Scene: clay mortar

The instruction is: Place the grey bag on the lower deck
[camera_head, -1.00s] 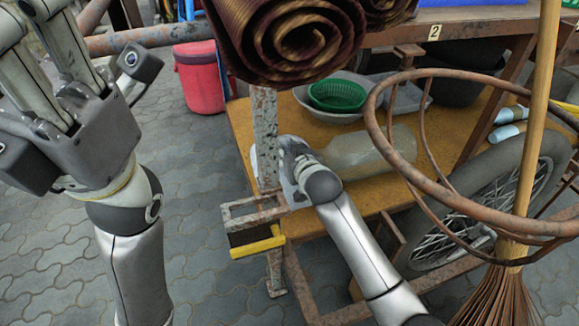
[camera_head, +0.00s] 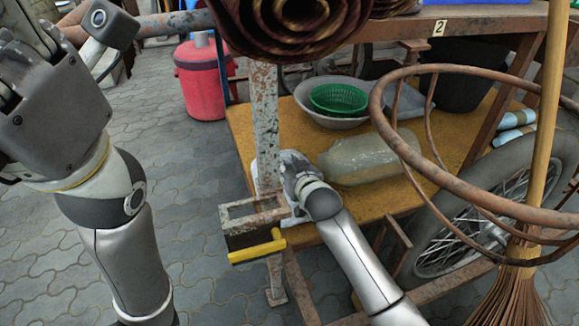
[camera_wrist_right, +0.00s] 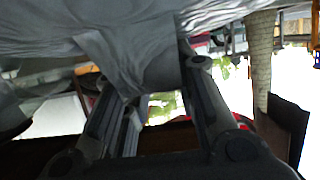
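The grey bag (camera_wrist_right: 140,50) fills the top of the right wrist view, and a fold of it sits between my right gripper's fingers (camera_wrist_right: 155,110). In the head view my right gripper (camera_head: 297,178) is at the near left edge of the lower deck (camera_head: 375,200), beside the rusty post. Most of the bag is hidden there; only small pale patches show around the gripper and post. I cannot tell whether the bag touches the deck. My left gripper (camera_head: 45,110) is raised at the left edge, its fingers cut off by the frame.
A rusty ring (camera_head: 440,180), a broom (camera_head: 535,150) and a spoked wheel (camera_head: 450,240) crowd the right. A rolled mat (camera_head: 290,25) hangs above.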

